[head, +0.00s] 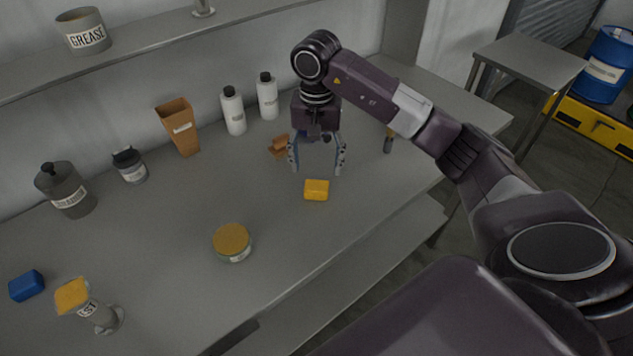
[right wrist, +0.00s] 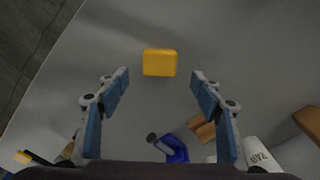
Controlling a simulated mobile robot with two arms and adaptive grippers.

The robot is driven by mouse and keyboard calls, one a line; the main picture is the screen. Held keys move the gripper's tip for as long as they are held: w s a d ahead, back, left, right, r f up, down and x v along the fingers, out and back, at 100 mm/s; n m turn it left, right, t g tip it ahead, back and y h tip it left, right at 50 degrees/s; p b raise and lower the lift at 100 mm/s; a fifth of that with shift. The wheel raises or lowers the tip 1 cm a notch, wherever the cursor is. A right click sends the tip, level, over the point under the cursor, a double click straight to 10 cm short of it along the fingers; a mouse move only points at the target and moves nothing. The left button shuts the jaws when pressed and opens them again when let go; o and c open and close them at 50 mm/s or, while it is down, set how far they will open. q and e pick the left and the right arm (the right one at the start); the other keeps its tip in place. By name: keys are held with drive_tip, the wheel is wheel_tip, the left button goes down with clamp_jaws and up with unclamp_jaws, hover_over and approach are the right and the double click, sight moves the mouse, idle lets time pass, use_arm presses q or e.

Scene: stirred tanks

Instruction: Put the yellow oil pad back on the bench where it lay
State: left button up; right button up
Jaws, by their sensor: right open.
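A yellow pad (head: 316,190) lies flat on the grey bench (head: 180,240), near its front edge. It also shows in the right wrist view (right wrist: 160,62), centred just beyond the fingertips. My right gripper (head: 317,170) is open and empty above the bench, with its fingers pointing down, just behind the pad in the head view. The fingers (right wrist: 160,82) are spread wider than the pad and do not touch it. My left gripper is not in view.
A round tin with a yellow lid (head: 232,240) stands left of the pad. A brown open container (head: 180,128), white bottles (head: 233,112) and dark jars (head: 66,190) stand at the back. A blue block (head: 26,286) lies far left. The bench around the pad is clear.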

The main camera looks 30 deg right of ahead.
drive_tip(key=shift+r+b, duration=0.35)
drive_tip(key=shift+r, duration=1.7)
